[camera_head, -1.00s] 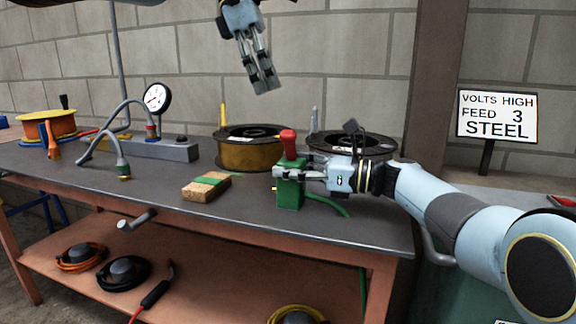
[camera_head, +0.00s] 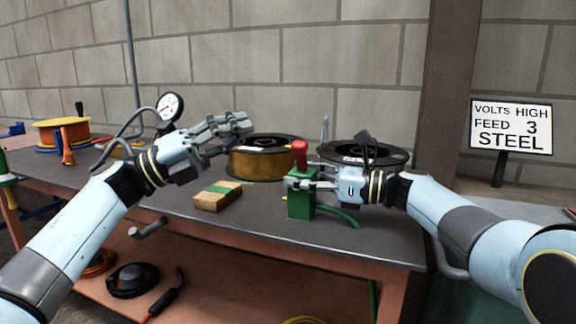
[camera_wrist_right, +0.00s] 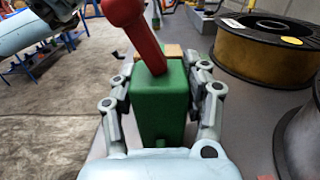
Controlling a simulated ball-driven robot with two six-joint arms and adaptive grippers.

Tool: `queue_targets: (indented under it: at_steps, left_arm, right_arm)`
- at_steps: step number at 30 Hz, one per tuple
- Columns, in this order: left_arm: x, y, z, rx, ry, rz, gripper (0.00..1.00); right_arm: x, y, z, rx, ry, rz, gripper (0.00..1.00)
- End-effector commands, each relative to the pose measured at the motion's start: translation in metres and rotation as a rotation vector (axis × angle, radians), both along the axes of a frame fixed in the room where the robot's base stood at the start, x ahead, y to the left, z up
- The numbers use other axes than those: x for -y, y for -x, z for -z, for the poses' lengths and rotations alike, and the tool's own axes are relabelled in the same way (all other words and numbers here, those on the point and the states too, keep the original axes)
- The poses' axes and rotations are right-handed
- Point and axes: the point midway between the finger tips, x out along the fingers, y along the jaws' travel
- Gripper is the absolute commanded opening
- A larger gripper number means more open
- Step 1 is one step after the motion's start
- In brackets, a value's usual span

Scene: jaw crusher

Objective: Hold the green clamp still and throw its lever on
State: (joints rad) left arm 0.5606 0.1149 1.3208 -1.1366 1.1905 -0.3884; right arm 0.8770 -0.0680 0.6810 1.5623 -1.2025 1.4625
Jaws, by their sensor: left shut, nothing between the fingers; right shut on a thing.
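The green clamp (camera_head: 301,203) stands upright near the right end of the grey workbench, with a red lever (camera_head: 299,152) rising from its top. In the right wrist view the clamp (camera_wrist_right: 160,105) sits between my right fingers, and the red lever (camera_wrist_right: 136,35) leans up and to the left. My right gripper (camera_head: 298,182) is shut on the clamp's green body. My left gripper (camera_head: 245,124) is shut and empty, up and to the left of the lever and apart from it, in front of the yellow spool.
A yellow spool (camera_head: 262,162) and a dark spool (camera_head: 362,152) stand behind the clamp. A wooden block with a green band (camera_head: 217,196) lies to its left. A pressure gauge (camera_head: 170,106) stands farther left. The bench top between block and clamp is clear.

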Motion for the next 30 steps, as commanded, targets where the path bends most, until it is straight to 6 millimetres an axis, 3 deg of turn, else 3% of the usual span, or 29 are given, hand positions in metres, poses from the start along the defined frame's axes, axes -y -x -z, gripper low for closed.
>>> queue_targets:
  at_steps: [1, 4, 6, 9, 23, 30]
  left_arm:
    - [-0.006, 0.014, 0.025, -0.039, 0.004, -0.001, 0.0]
    - [-0.013, 0.035, 0.066, -0.108, -0.008, -0.004, 0.0]
    - [-0.016, 0.044, 0.088, -0.147, -0.016, -0.006, 0.0]
    - [-0.017, 0.053, 0.106, -0.181, -0.02, -0.007, 0.0]
    - [-0.013, 0.055, 0.111, -0.191, -0.021, -0.006, 0.0]
    - [0.018, 0.041, 0.1, -0.189, -0.018, -0.004, 0.0]
  right_arm:
    - [0.0, 0.0, 0.001, -0.002, -0.001, -0.001, 0.0]
    - [0.0, 0.0, 0.0, -0.002, -0.001, -0.001, 0.0]
    - [0.0, 0.0, 0.0, -0.002, -0.001, -0.001, 0.0]
    - [0.0, 0.0, 0.0, -0.002, -0.001, -0.001, 0.0]
    - [0.0, 0.0, 0.0, -0.001, 0.0, -0.001, 0.0]
    - [0.0, 0.0, 0.0, -0.001, 0.0, 0.0, 0.0]
